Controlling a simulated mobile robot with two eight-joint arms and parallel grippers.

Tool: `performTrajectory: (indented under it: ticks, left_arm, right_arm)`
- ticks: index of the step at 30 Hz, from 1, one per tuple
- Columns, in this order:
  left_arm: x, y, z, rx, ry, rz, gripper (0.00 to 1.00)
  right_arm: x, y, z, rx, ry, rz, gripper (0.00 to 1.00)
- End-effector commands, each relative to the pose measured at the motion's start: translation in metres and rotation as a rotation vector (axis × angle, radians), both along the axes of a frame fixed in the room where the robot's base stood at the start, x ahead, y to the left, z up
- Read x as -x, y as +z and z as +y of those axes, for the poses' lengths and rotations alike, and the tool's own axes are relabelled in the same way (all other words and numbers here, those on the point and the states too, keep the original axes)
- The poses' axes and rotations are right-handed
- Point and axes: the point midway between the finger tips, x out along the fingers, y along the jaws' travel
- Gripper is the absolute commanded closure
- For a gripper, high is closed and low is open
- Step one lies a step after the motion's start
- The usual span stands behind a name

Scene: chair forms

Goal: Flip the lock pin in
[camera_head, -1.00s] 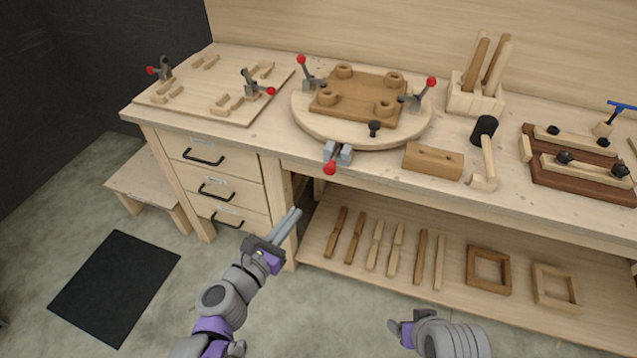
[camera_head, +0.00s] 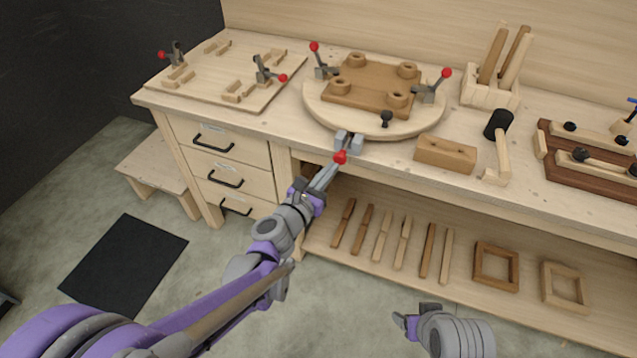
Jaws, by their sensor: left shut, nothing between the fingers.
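The lock pin (camera_head: 349,143) is a grey metal fitting with a red ball knob (camera_head: 340,157), at the front rim of the round wooden turntable (camera_head: 325,117). The knob points toward me over the bench's front edge. My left gripper (camera_head: 330,172) is shut and empty, its fingertips just below and left of the red knob. I cannot tell whether they touch it. My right gripper (camera_head: 405,322) is low at the bottom, away from the bench; its fingers are too small and turned to read.
The turntable carries a brown form board (camera_head: 368,88), two red-tipped clamps and a black knob (camera_head: 386,119). A wooden block (camera_head: 445,154) and a mallet (camera_head: 498,125) lie to the right. Drawers (camera_head: 225,178) are left of my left gripper; a lower shelf holds wooden parts.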

Motion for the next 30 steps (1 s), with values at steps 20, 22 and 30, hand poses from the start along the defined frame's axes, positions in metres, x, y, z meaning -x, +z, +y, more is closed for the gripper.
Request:
performTrajectory:
  ticks: [20,22,30]
  left_arm:
    - [-0.024,-0.001,-0.01,0.001,-0.001,0.0,1.0]
    - [-0.034,-0.001,-0.014,0.001,-0.001,0.0,1.0]
    - [-0.041,0.0,-0.015,0.001,-0.001,0.0,1.0]
  right_arm:
    - [0.0,0.0,0.0,0.0,0.0,0.0,0.3]
    - [0.0,0.0,0.0,0.0,0.0,0.0,0.3]
    - [0.0,0.0,0.0,0.0,0.0,0.0,0.3]
